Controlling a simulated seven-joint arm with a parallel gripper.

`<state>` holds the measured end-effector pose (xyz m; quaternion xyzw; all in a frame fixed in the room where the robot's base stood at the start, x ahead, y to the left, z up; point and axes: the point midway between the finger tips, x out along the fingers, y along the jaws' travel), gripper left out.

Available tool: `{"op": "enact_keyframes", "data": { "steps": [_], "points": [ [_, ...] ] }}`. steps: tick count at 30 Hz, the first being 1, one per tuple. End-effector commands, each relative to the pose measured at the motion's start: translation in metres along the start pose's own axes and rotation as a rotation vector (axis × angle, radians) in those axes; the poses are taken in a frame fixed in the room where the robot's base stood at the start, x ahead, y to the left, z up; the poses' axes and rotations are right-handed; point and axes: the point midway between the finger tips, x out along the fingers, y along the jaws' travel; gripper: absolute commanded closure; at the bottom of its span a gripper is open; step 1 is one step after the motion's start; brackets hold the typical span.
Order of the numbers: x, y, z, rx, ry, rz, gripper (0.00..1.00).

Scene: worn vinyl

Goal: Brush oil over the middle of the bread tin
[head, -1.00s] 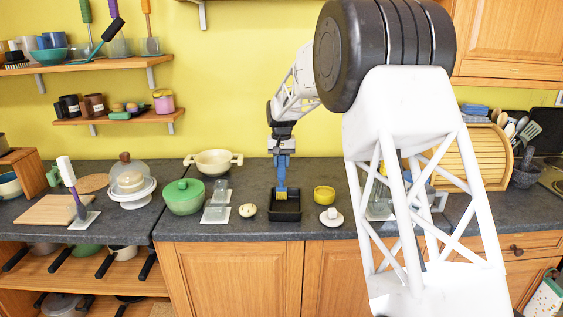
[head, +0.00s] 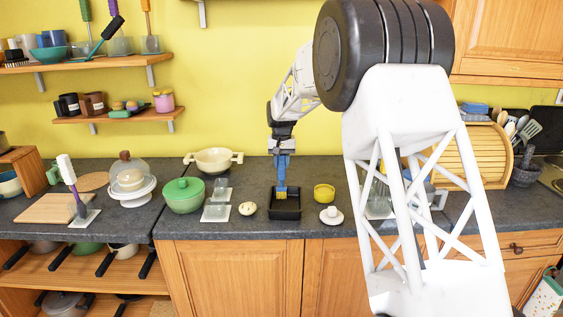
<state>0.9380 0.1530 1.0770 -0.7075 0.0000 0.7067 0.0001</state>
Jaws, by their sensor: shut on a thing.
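My gripper (head: 282,151) points down over the counter and is shut on a brush with a blue handle (head: 283,170) and yellow bristles (head: 281,192). The black bread tin (head: 286,213) stands on the counter near its front edge, below my gripper. The brush hangs upright with its bristles at the far part of the tin, left of its centre line. I cannot tell whether the bristles touch the tin's floor. A small yellow bowl (head: 324,192) stands right of the tin; its contents are too small to make out.
A white knobbed lid (head: 331,216) lies right of the tin. A cream two-handled pot (head: 213,161) is behind. My arm hides part of the counter at right.

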Motion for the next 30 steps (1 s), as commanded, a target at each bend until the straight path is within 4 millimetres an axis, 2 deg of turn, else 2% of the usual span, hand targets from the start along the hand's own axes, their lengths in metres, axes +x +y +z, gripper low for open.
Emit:
{"op": "enact_keyframes", "data": {
  "steps": [11, 22, 30],
  "points": [
    [0.001, 0.0, 0.001, 0.0, 0.0, 0.0, 1.0],
    [0.001, -0.002, 0.019, -0.001, -0.001, 0.0, 1.0],
    [0.002, -0.002, 0.019, 0.0, -0.001, 0.0, 1.0]
  ]
}}
